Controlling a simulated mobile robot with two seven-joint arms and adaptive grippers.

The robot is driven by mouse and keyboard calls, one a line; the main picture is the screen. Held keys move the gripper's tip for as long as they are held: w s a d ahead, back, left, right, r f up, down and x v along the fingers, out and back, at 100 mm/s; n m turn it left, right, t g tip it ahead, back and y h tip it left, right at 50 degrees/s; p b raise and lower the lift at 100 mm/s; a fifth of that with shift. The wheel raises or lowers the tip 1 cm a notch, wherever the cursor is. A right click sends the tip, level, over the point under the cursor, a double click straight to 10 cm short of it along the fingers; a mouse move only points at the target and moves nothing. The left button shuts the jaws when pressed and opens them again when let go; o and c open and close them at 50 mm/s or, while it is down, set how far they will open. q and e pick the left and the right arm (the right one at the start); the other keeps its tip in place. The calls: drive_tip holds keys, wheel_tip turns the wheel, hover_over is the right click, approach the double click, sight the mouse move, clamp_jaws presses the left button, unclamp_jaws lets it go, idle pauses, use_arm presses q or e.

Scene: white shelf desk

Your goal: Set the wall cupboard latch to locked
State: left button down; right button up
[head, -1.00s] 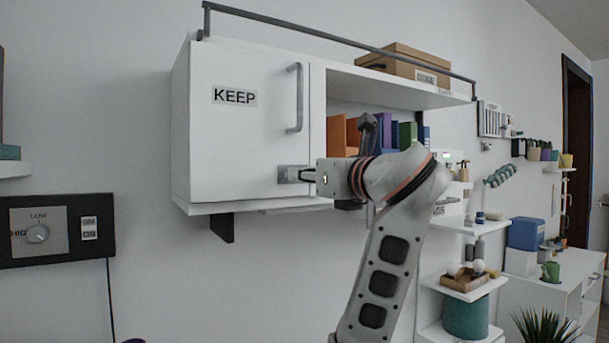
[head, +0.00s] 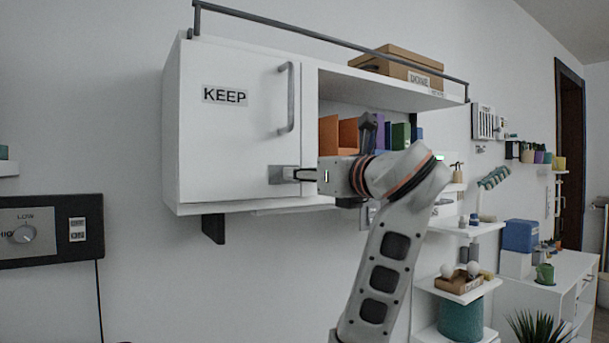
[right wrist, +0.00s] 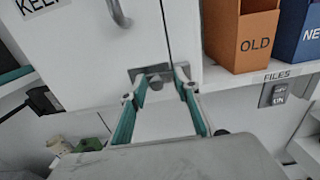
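The white wall cupboard (head: 235,150) has its door closed, with a KEEP label (head: 225,95) and a grey bar handle (head: 288,97). A grey metal latch (head: 276,173) is at the door's lower right edge; it also shows in the right wrist view (right wrist: 137,79). My right gripper (head: 292,174) is directly in front of the latch. In the right wrist view, its two fingers (right wrist: 160,78) are spread, with the latch's small knob between or just beyond their tips. Contact and the latch's setting cannot be told. My left gripper is not in view.
Right of the door is an open compartment with orange, blue and green files (head: 338,135); an OLD file (right wrist: 244,38) stands close to my right gripper. A FILES label and small switch (right wrist: 274,94) are below. A knob panel (head: 50,232) hangs at left.

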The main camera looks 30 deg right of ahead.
drive_tip(key=s, duration=1.2)
drive_tip(key=shift+d, duration=0.4)
